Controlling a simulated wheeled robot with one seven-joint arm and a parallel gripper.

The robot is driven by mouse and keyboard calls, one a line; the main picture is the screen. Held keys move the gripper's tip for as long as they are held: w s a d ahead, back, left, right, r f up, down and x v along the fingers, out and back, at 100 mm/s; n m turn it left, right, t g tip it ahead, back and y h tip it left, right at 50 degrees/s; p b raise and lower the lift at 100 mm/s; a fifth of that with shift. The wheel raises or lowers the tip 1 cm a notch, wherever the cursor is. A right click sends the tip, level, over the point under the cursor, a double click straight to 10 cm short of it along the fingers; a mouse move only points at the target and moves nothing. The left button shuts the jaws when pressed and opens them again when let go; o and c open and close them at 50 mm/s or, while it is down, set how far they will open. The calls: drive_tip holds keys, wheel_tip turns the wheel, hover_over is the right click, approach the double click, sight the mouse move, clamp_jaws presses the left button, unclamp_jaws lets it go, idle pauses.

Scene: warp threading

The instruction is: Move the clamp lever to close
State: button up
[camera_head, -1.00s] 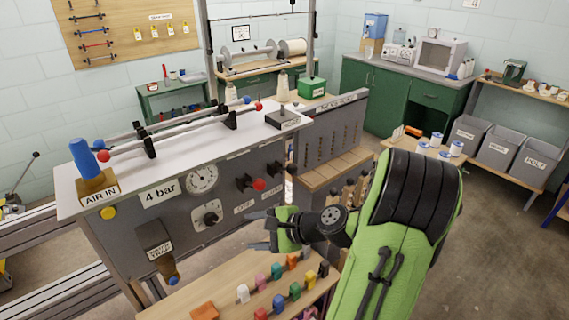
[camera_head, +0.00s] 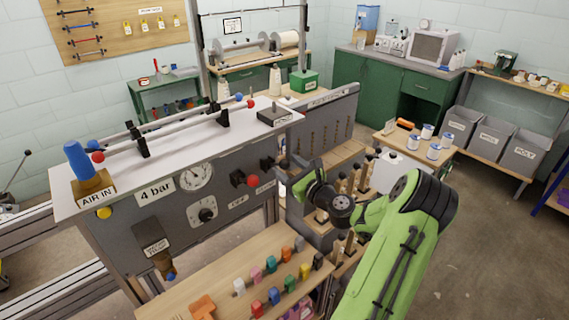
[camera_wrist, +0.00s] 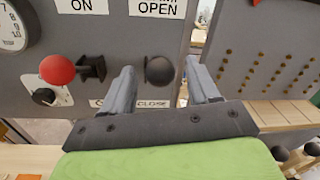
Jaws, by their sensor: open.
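In the wrist view, the clamp lever shows as a dark round knob (camera_wrist: 160,70) on the grey panel, between an OPEN label (camera_wrist: 158,8) above and a CLOSE label (camera_wrist: 152,104) below. The knob is nearer the CLOSE label than the wall's top labels allow me to judge exactly. My gripper (camera_wrist: 161,72) is open, with one finger on each side of the knob. I cannot tell whether either finger touches it. In the head view, my gripper (camera_head: 288,178) is at the right end of the panel.
A red knob lever (camera_wrist: 57,69) is just left of my left finger, below an ON label (camera_wrist: 82,5). A pegged board (camera_wrist: 265,60) stands right of the panel. A wooden shelf with coloured pieces (camera_head: 250,265) lies below the panel.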

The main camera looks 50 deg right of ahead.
sight(276, 164)
drive_tip(key=shift+w+d, duration=0.25)
drive_tip(key=shift+w, duration=0.8)
clamp_jaws()
